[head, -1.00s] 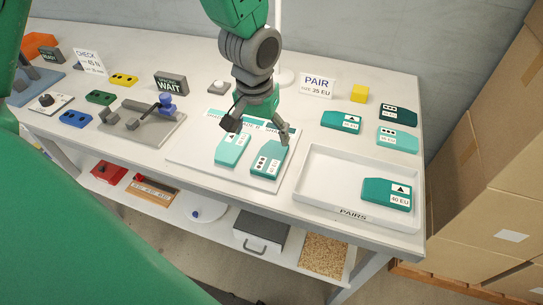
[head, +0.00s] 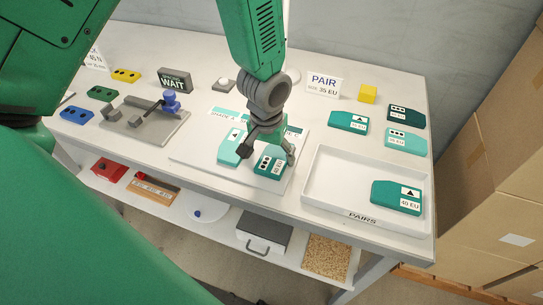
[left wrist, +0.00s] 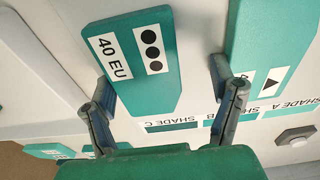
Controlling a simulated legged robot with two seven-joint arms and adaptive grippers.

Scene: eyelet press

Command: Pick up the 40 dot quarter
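The 40 dot quarter (head: 270,162) is a dark teal flat piece on the white shade mat (head: 190,155). In the left wrist view it (left wrist: 140,60) shows a 40 EU label and a label of three dots. My left gripper (head: 269,152) is open over it, one finger on each side. In the left wrist view (left wrist: 160,82) the left finger is close to the piece's edge, and a gap shows at the right finger. A lighter teal quarter with a triangle (head: 229,150) lies beside it. My right gripper is not in view.
The white PAIRS tray (head: 335,205) at right holds a teal 40 EU triangle piece (head: 397,198). Several teal pieces, a PAIR size 35 EU sign (head: 323,84) and a yellow block (head: 367,94) stand behind. A grey press fixture (head: 145,120) and a WAIT sign (head: 174,80) are left.

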